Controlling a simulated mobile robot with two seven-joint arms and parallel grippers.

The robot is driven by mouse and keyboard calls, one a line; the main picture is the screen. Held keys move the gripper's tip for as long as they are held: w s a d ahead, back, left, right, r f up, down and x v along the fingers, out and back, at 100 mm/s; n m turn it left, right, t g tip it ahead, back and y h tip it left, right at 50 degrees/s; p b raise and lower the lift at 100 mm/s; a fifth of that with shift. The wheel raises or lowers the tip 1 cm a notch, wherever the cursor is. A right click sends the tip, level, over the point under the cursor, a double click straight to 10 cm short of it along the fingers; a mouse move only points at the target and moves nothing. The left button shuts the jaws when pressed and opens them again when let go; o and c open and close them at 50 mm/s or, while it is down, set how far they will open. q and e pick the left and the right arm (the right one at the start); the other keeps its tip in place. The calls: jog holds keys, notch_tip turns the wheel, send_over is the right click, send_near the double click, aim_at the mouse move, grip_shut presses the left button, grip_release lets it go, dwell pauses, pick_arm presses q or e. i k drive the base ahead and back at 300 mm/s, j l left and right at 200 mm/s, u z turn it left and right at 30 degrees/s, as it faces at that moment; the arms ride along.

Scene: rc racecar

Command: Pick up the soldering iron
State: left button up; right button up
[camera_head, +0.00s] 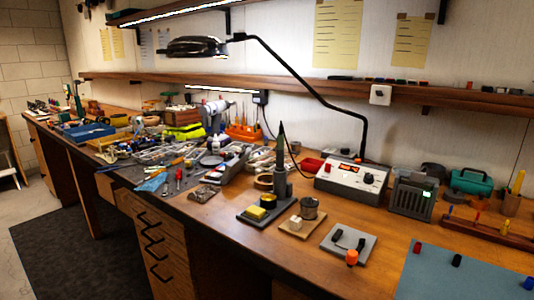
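The soldering iron (282,138) appears as a slim dark, pointed shape standing upright in a grey holder (281,182). The holder rises from a dark base tray with a yellow sponge (256,212), near the middle of the wooden bench. A thin dark cable seems to run beside it toward the grey soldering station (351,180) with a red display, just to the right. The lower part of the iron is hidden in the holder. Neither of my grippers shows in this view.
The wooden bench (205,225) is bare in front of the holder. A board with a tin (310,208) and a grey plate with an orange knob (352,257) lie to the right. Cluttered tools and parts fill the left. A lamp arm (325,103) arches behind.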

aim_at(279, 167)
jog(key=i+j, duration=0.2)
jog(key=j, duration=0.15)
jog(key=i+j+z, duration=0.15)
jog(key=i+j, duration=0.25)
jog(key=j, duration=0.25)
